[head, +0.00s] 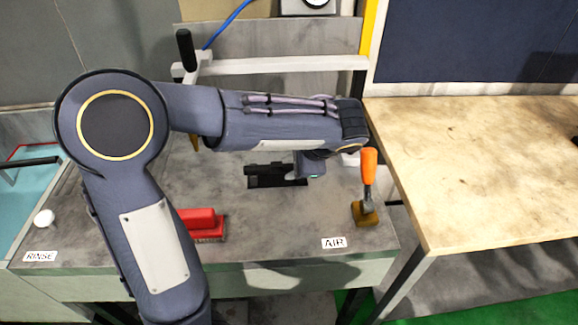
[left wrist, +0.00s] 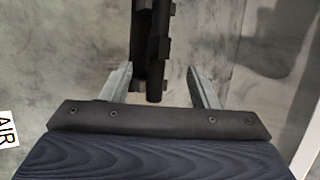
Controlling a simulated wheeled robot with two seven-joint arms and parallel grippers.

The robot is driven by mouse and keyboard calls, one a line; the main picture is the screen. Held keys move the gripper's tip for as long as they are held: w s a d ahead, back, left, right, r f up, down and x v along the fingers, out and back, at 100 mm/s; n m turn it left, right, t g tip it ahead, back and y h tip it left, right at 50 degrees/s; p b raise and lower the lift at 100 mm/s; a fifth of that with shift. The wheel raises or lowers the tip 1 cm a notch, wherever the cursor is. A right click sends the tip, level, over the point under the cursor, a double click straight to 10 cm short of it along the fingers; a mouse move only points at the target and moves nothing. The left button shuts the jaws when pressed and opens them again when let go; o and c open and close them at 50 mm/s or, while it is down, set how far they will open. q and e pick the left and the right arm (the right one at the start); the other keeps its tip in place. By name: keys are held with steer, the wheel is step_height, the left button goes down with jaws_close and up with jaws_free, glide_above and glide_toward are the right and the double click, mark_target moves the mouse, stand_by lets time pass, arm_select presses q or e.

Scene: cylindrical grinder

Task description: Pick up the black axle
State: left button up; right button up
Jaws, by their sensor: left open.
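The black axle (left wrist: 157,48) shows in the left wrist view as a dark stepped rod running down from the top edge, with its near end between my left gripper's two grey fingers. My left gripper (left wrist: 160,80) is open, with one finger on each side of the rod and a gap to each. In the head view the black piece (head: 265,172) lies on the grey worktop, partly hidden by my left gripper (head: 301,170). I cannot tell the axle from any black support beneath it there. My right gripper is in neither view.
An orange-handled brush (head: 368,170) stands at the worktop's right, near the AIR label (head: 334,243). A red brush (head: 205,222) lies beside my left arm. A white ball-like knob (head: 44,217) is by the RINSE label (head: 40,257). A mostly bare wooden table (head: 480,160) stands right.

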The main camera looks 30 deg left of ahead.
mark_target(279, 167)
arm_select(q)
steer(key=x, duration=0.6)
steer(key=shift+s+a+f, duration=0.15)
steer(key=shift+s+a, duration=0.1)
steer(key=shift+c, duration=0.3)
jaws_close()
